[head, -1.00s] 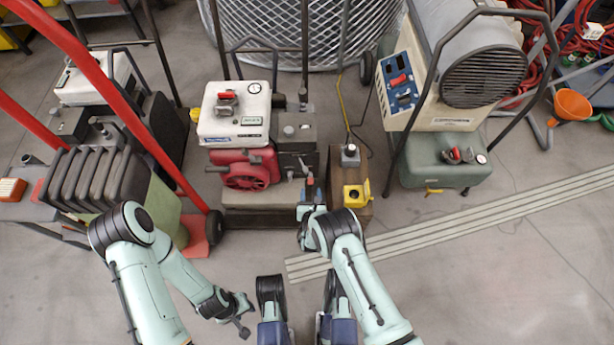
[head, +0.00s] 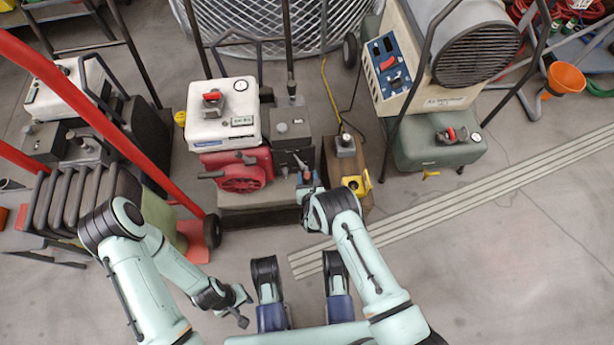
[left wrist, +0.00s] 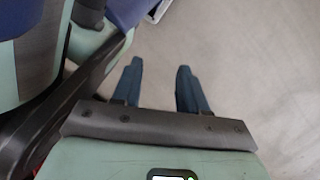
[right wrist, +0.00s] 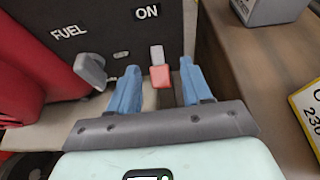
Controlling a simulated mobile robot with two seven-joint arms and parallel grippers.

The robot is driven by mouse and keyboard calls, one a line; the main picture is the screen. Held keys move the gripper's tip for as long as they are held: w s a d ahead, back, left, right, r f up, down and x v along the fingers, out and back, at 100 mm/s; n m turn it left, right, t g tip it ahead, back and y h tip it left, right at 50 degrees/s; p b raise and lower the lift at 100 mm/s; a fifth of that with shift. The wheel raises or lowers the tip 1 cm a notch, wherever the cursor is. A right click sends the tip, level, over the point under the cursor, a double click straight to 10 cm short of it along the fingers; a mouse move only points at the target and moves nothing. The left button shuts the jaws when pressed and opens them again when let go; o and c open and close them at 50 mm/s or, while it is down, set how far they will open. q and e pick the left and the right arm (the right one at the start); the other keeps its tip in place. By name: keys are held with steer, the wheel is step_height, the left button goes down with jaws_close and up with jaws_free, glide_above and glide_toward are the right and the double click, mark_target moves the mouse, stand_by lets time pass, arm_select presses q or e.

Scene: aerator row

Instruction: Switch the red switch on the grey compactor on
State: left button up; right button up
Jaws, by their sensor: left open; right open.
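The grey compactor (head: 291,124) stands beside a red engine in the head view. Its dark front panel (right wrist: 105,18) fills the upper left of the right wrist view, with "ON" and "FUEL" lettering. The red switch (right wrist: 160,77), a short lever with a red end and a grey upper part, sits below "ON". My right gripper (right wrist: 160,82) is open, with one finger on each side of the switch; I cannot tell whether they touch it. It also shows in the head view (head: 306,186). My left gripper (head: 241,306) is open and empty over bare floor; its fingers show in the left wrist view (left wrist: 158,75).
A grey fuel lever (right wrist: 90,69) is left of the right fingers. A brown box (head: 346,182) with a yellow part stands close on the right. A green tank (head: 440,148) with another red switch is further right.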

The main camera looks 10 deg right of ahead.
jaws_close()
steer(key=shift+r+g+p, duration=0.4)
steer(key=shift+g, duration=0.1)
steer(key=shift+w+r+g, duration=0.1)
steer(key=shift+r+g, duration=0.25)
steer(key=shift+g, duration=0.55)
steer(key=shift+w+r+g, duration=0.1)
steer(key=shift+r+g, duration=0.15)
steer(key=shift+g, duration=0.55)
arm_select(q)
steer(key=shift+w+r, duration=0.1)
steer(key=shift+w, duration=0.25)
arm_select(e)
steer(key=shift+r+g, duration=0.15)
steer(key=shift+g, duration=0.55)
jaws_free()
